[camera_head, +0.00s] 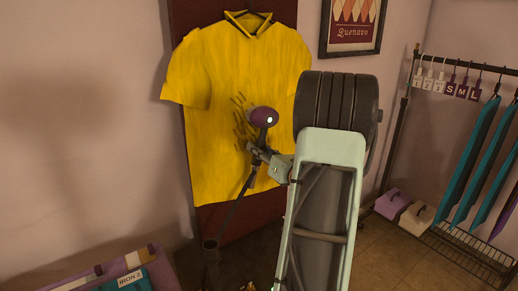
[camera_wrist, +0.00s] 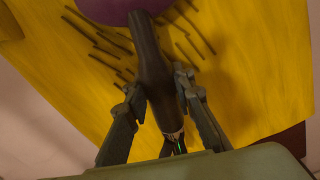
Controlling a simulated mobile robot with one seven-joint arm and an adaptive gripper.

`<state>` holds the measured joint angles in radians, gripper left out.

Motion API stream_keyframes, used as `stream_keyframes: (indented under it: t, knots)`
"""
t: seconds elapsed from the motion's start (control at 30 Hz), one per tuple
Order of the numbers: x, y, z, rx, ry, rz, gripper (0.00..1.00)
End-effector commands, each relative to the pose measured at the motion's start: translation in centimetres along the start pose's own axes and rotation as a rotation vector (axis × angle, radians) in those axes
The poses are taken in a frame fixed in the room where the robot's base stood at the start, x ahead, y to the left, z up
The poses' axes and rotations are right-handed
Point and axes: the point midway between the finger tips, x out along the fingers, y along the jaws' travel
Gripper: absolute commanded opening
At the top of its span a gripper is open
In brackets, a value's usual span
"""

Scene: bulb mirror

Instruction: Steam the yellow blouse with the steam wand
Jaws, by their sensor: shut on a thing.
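The yellow blouse (camera_head: 212,110) hangs flat against a dark red board on the wall. A patch of dark wrinkle-like strokes (camera_head: 240,125) marks its middle; the strokes also show in the wrist view (camera_wrist: 100,45). The steam wand has a purple head (camera_head: 262,117) and a dark handle (camera_wrist: 152,60). My gripper (camera_wrist: 160,90) is shut around the handle, with one finger on each side. The wand head is in front of the blouse, over the right side of the wrinkled patch. I cannot tell whether it touches the cloth. My arm hides the blouse's lower right part.
A dark hose or pole (camera_head: 236,205) runs down from the wand to a dark stand (camera_head: 211,246). A clothes rack with teal garments (camera_head: 478,150) stands at right, with purple and beige boxes (camera_head: 392,204) near it. A purple table edge (camera_head: 70,283) is at lower left.

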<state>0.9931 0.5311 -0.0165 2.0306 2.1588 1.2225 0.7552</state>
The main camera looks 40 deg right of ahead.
Motion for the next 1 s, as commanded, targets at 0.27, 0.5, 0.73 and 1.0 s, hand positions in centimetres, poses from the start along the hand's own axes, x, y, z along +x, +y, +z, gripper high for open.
stream_keyframes:
  t: [0.27,0.5,0.73,1.0]
  knots:
    - [0.0,-0.5,-2.0,-0.002,-0.003,0.002,0.00]
    - [0.0,-0.9,-3.6,-0.002,-0.004,0.002,0.00]
    - [0.0,-1.3,-5.1,-0.001,-0.004,0.002,0.00]
    - [0.0,-1.8,-6.8,-0.001,-0.004,0.002,0.00]
